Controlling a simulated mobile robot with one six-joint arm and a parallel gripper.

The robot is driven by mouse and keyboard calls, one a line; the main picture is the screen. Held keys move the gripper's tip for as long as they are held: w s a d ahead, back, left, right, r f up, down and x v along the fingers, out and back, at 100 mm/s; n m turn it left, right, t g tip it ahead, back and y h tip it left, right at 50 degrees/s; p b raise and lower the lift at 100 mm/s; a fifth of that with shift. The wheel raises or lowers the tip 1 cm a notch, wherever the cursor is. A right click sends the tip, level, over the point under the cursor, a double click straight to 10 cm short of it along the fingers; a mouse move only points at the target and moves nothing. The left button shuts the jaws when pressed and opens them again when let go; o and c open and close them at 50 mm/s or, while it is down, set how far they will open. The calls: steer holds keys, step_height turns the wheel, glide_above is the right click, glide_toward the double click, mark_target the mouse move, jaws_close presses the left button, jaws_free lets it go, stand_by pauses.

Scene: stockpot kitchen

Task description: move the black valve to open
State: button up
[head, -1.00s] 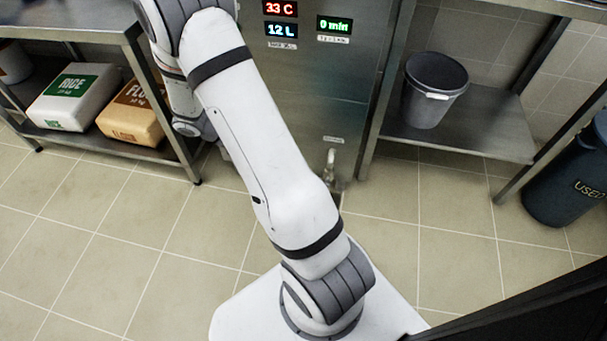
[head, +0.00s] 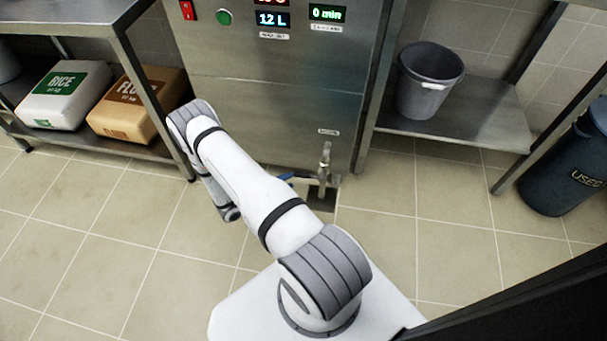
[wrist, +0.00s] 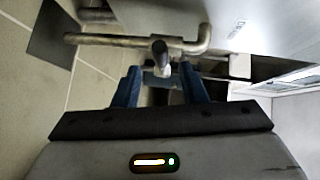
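A metal drain pipe with a tap (head: 324,170) comes out low on the front of the steel unit in the head view. In the wrist view the pipe (wrist: 110,40) runs across the top, and a short dark-ended handle (wrist: 159,48), seemingly the black valve, sticks out from it. My gripper (wrist: 160,75) has its two blue fingers apart, one on each side below the handle in the picture. Nothing is clearly held. In the head view, a bit of blue finger (head: 287,178) shows left of the tap; my arm hides the rest of the gripper.
The steel unit (head: 270,110) has lit displays and a green button (head: 224,17). Rice (head: 64,95) and flour (head: 138,104) bags lie on the left shelf. A grey bucket (head: 428,85) stands on the right shelf, with a dark bin (head: 565,165) further right. Open floor lies in front.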

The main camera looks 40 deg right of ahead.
mark_target(302, 174)
steer(key=d, duration=0.2)
steer(key=d+b, duration=0.1)
steer(key=d, duration=0.1)
steer(key=d+f, duration=0.1)
steer(key=d, duration=0.1)
steer(key=shift+s+d+b, duration=0.35)
steer(key=shift+d, duration=0.05)
steer(key=shift+c, duration=0.5)
jaws_close()
